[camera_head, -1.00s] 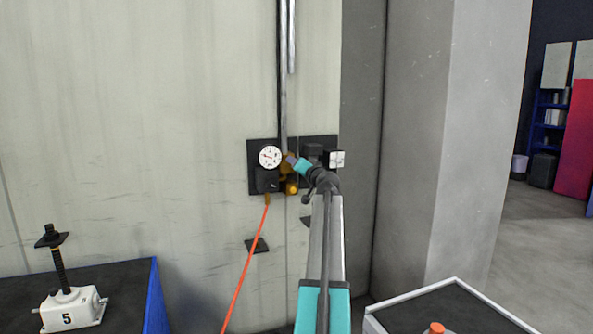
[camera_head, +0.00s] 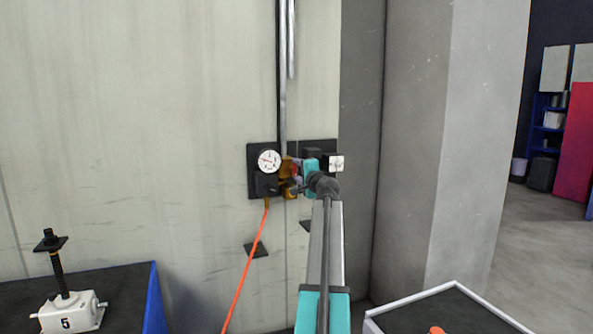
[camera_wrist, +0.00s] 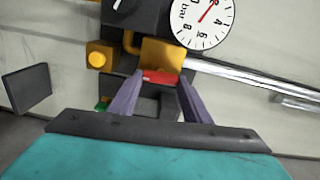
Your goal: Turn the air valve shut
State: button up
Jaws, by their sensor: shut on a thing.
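The air valve has a brass body (camera_wrist: 162,53) with a short red handle (camera_wrist: 160,77), seen in the wrist view. In the head view the brass body (camera_head: 287,168) is on the wall panel, partly hidden by my arm. My gripper (camera_wrist: 158,84) has its two purple-grey fingers on either side of the red handle and is shut on it. In the head view my gripper (camera_head: 296,176) is at the valve, right of the round white gauge (camera_head: 269,161). The fingertips' contact is small and hard to see there.
A dark panel (camera_head: 253,150) carries the gauge and fittings. A red hose (camera_head: 251,250) hangs from it, and a metal pipe (camera_head: 283,100) runs up the wall. A concrete pillar (camera_head: 455,140) stands right. A screw jack (camera_head: 66,312) stands on the left bench; a tray (camera_head: 385,327) is at lower right.

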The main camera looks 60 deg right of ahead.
jog(key=shift+r+m, duration=0.25)
jog(key=shift+m, duration=0.35)
jog(key=o, duration=1)
jog(key=shift+w+f, duration=0.1)
jog(key=shift+w, duration=0.05)
jog(key=shift+o, duration=0.2)
jog(key=shift+f, duration=0.15)
jog(key=b+v, duration=0.3)
jog(key=v, duration=1.1)
jog(key=shift+b, duration=0.3)
